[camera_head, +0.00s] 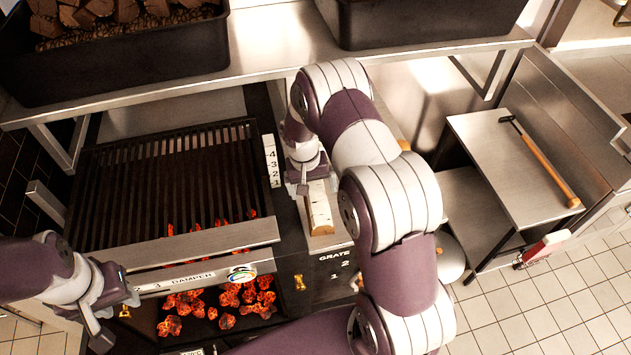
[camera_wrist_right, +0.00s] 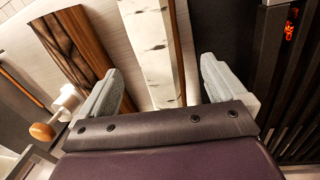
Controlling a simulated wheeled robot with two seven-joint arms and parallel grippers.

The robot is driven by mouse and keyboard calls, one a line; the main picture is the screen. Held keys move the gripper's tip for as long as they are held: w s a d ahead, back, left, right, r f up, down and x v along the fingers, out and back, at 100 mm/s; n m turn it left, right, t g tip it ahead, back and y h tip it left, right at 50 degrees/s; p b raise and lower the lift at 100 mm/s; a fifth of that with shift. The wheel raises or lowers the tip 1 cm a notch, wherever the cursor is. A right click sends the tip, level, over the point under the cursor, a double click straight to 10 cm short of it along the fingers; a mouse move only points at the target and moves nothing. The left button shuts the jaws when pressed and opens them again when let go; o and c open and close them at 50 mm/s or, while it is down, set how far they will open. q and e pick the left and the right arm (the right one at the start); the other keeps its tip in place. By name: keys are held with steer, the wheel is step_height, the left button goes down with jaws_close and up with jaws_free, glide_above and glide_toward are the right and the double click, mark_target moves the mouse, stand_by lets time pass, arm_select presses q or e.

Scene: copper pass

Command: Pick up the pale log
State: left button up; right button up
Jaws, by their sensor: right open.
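The pale log (camera_head: 320,207), with whitish bark and dark flecks, lies on the metal ledge right of the grill in the head view. My right gripper (camera_head: 304,186) is over its far part, and my right arm hides some of the area beside it. In the right wrist view the pale log (camera_wrist_right: 147,45) runs between the two open fingers of my right gripper (camera_wrist_right: 158,88). Gaps show on both sides, and its near end passes behind the gripper body. My left gripper (camera_head: 110,318) is at the lower left, away from the log; its jaw opening is unclear.
A darker brown log (camera_wrist_right: 75,45) lies beside the pale one. The grill grate (camera_head: 160,185) stands left, with glowing coals (camera_head: 220,303) below its front. Black bins (camera_head: 120,55) sit on the shelf above. A steel side table (camera_head: 510,165) with a wooden-handled tool (camera_head: 545,165) stands right.

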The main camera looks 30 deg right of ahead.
mark_target(315, 194)
steer(key=f+p, duration=0.2)
steer(key=f, duration=0.1)
steer(key=d+f+p, duration=0.1)
steer(key=f, duration=0.1)
steer(key=shift+s, duration=0.15)
steer(key=shift+f, duration=0.3)
steer(key=c, duration=1.7)
